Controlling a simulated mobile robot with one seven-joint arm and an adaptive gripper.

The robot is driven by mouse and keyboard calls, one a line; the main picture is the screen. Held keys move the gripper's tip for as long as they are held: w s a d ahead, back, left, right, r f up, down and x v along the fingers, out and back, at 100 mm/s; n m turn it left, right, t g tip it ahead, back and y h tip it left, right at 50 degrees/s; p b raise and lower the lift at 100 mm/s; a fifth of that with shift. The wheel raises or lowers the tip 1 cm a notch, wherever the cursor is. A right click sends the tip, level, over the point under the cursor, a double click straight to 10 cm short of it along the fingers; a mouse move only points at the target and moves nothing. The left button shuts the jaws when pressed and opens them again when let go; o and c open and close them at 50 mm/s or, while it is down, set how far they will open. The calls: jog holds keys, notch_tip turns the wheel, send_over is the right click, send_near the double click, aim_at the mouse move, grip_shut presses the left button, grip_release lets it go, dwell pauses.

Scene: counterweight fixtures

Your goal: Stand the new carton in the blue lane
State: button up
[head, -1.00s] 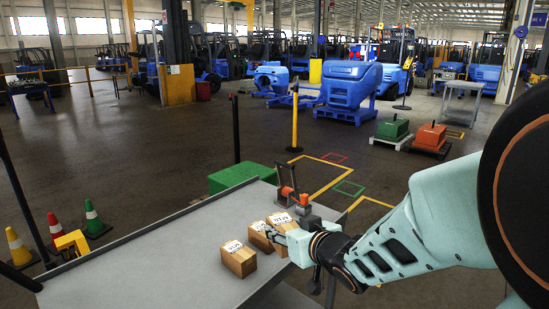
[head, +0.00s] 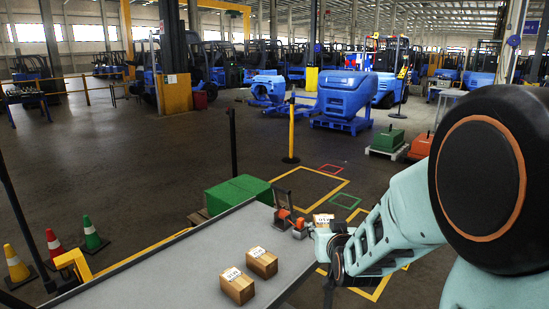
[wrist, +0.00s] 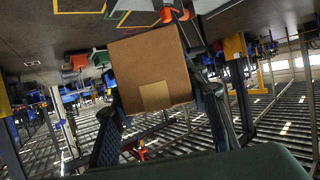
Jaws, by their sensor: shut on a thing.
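My gripper (head: 322,236) is shut on a brown carton (head: 322,219) with a white label on top. It holds the carton off the table, near the table's far right corner. In the wrist view the same carton (wrist: 150,68) sits between the two fingers, slightly tilted in the picture. Two similar labelled cartons, a nearer one (head: 237,287) and a farther one (head: 262,263), stand side by side on the grey table. I cannot tell from the labels which carton is new. I cannot make out a blue lane in these views.
The grey table (head: 190,262) has bare room left of the cartons. Small red-orange fixtures (head: 283,217) stand at its far end. A green box (head: 238,192) is just beyond. Yellow, red and green (head: 345,201) outlines mark the floor. A yellow post (head: 291,130) and cones (head: 92,233) stand around.

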aim_at(327, 224)
notch_tip(327, 224, up, 12)
jog(key=p, duration=1)
jog(key=shift+d, duration=0.1)
